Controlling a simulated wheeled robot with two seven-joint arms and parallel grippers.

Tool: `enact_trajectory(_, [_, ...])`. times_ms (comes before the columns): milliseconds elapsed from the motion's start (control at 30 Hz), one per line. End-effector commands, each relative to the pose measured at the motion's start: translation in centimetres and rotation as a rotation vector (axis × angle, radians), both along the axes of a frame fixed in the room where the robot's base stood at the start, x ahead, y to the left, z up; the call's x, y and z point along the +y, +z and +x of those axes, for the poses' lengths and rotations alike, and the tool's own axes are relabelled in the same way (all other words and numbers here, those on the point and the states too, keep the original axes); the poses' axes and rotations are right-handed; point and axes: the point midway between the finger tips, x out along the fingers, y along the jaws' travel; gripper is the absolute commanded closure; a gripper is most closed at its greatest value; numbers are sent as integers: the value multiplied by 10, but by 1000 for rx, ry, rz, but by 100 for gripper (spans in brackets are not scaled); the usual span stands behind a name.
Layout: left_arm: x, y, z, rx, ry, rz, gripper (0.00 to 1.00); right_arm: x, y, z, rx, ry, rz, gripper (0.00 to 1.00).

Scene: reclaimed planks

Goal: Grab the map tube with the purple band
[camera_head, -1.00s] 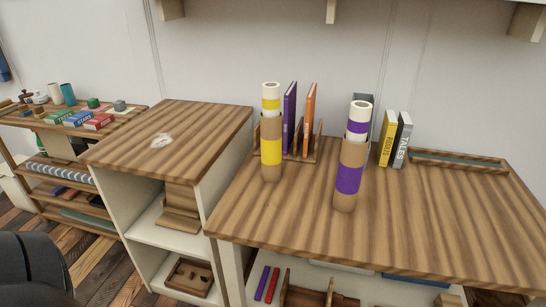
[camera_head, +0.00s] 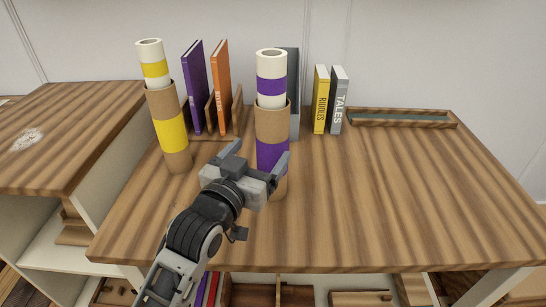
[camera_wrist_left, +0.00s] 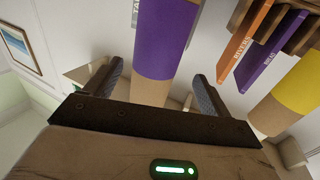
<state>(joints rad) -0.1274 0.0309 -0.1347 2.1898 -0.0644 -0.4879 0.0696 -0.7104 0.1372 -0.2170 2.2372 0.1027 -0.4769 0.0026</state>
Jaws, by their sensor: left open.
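The map tube with the purple band (camera_head: 271,120) stands upright on the wooden table. It is brown cardboard with purple bands and a white upper part. My left gripper (camera_head: 258,162) is open in front of its lower half and hides part of its base. In the left wrist view the tube (camera_wrist_left: 163,45) shows between the two open fingers of the left gripper (camera_wrist_left: 157,85). I cannot tell whether a finger touches it. A similar tube with yellow bands (camera_head: 169,125) stands to the left. My right gripper is not in view.
The table (camera_head: 370,200) is clear on the right. Behind the tubes stand a purple book (camera_head: 194,85) and an orange book (camera_head: 220,85) in a wooden holder, with yellow (camera_head: 321,100) and grey books (camera_head: 338,100) further right. A shallow tray (camera_head: 400,118) lies at the back.

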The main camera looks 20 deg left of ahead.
Motion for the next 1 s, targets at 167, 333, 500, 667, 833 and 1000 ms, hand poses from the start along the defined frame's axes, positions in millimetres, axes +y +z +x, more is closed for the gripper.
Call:
enact_trajectory(167, [-3, 0, 23, 0, -1, -1, 17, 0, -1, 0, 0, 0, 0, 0])
enact_trajectory(333, [-5, -1, 34, 1, -1, -1, 17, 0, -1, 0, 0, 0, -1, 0])
enact_trajectory(500, [-13, -1, 59, 0, -2, -2, 17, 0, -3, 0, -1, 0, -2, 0])
enact_trajectory(667, [-14, -2, 76, 2, -1, -1, 17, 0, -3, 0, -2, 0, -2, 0])
enact_trajectory(833, [-14, -2, 78, 2, -1, -1, 17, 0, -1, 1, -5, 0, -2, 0])
enact_trajectory(1000, [-14, -2, 78, 2, -1, -1, 40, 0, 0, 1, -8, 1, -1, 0])
